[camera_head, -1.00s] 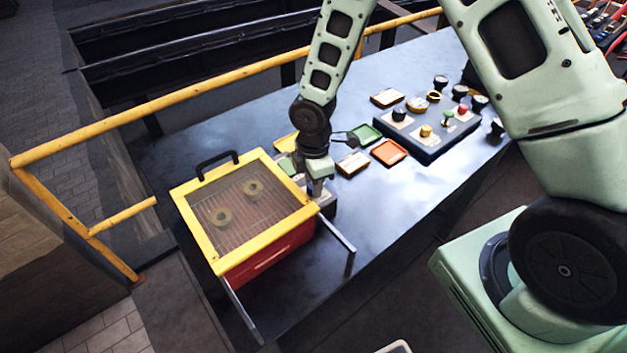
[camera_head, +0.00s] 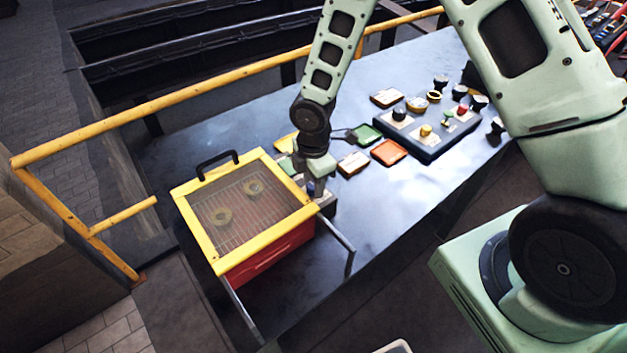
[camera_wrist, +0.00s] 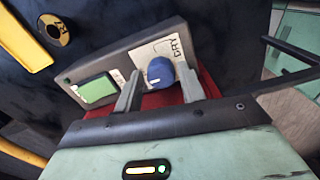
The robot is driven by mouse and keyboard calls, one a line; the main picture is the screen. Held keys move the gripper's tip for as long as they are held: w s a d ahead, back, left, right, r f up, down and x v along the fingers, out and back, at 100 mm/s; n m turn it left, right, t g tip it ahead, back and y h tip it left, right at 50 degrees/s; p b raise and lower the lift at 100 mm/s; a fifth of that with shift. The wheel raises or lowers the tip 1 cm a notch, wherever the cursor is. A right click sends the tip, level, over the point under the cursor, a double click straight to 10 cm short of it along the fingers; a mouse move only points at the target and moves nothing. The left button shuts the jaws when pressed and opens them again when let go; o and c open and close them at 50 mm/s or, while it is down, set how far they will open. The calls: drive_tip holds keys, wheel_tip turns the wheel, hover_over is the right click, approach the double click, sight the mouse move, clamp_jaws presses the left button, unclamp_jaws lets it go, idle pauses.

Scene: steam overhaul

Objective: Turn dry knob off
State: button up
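The dry knob (camera_wrist: 160,72) is a blue round knob on a white plate marked DRY, on a grey control panel (camera_wrist: 125,58) with a green screen (camera_wrist: 97,90). In the wrist view my gripper (camera_wrist: 158,84) is open, with one finger on each side of the knob; I cannot tell whether they touch it. In the head view my gripper (camera_head: 318,186) points down at the panel beside the red box with the yellow-framed lid (camera_head: 262,238), and it largely hides the knob and panel.
A control box with several knobs (camera_head: 432,135) stands further back on the dark table (camera_head: 400,190). Small coloured trays, one orange (camera_head: 388,152), lie between. A yellow rail (camera_head: 220,90) runs behind the table. A metal bar (camera_head: 338,232) sticks out beside the red box.

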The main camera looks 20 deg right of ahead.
wheel_tip(320, 180, up, 17)
drive_tip(key=b, duration=0.1)
drive_tip(key=shift+r, duration=0.2)
idle(0.4)
drive_tip(key=s+a+m+b, duration=0.3)
drive_tip(key=s+m, duration=0.2)
drive_tip(key=s, duration=0.6)
drive_tip(key=s+a+f+m+b, duration=0.1)
drive_tip(key=s+a+m+b, duration=0.2)
drive_tip(key=s, duration=0.9)
drive_tip(key=m, duration=0.3)
drive_tip(key=shift+s+a+f+m+y, duration=0.15)
drive_tip(key=shift+s+f+m+y, duration=0.05)
drive_tip(key=shift+m+y, duration=0.1)
